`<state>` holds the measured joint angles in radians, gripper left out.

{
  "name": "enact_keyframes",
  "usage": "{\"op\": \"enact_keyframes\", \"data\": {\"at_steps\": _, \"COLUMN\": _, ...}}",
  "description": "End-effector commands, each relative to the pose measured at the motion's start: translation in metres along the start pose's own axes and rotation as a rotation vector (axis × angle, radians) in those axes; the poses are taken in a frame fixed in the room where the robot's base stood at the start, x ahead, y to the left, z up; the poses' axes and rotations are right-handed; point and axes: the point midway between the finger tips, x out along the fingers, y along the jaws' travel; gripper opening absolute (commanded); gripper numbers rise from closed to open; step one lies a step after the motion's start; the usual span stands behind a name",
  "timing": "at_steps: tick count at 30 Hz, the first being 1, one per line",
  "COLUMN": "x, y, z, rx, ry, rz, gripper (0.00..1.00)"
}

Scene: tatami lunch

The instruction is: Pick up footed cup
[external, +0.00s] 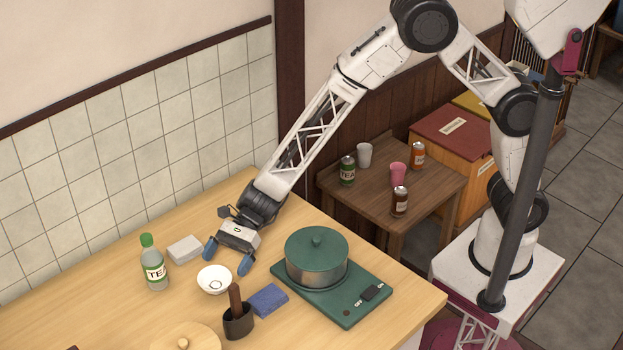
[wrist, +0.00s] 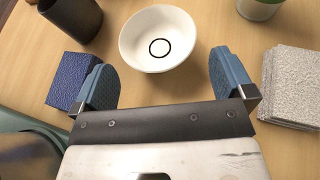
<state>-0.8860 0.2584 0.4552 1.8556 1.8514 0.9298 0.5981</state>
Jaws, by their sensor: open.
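The footed cup (external: 214,279) is a small white bowl with a dark ring inside, standing upright on the wooden counter. In the wrist view the cup (wrist: 150,45) lies just ahead of the fingers, near the top middle, and its foot is hidden. My gripper (external: 227,257) is low over the counter on the wall side of the cup. In the wrist view its two blue fingers (wrist: 163,78) are wide apart with nothing between them.
A blue cloth (external: 268,299) and a dark holder (external: 238,325) stand close to the cup. A grey stack (external: 185,249) and a green-capped tea bottle (external: 153,266) are to its left. A green pot (external: 317,262) sits on a burner (external: 345,308) to the right.

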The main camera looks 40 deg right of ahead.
Motion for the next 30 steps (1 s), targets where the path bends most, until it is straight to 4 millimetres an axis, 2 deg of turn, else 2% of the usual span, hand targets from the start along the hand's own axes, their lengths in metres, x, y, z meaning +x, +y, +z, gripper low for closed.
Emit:
{"op": "enact_keyframes", "data": {"at_steps": 8, "x": 0.007, "y": 0.001, "z": 0.000, "rx": 0.000, "ry": 0.000, "rz": 0.001, "gripper": 1.00}}
{"op": "enact_keyframes", "data": {"at_steps": 21, "x": 0.048, "y": 0.003, "z": 0.001, "rx": 0.001, "ry": 0.001, "rz": 0.000, "gripper": 1.00}}
{"op": "enact_keyframes", "data": {"at_steps": 30, "x": 0.052, "y": 0.003, "z": 0.002, "rx": 0.000, "ry": 0.000, "rz": 0.000, "gripper": 1.00}}
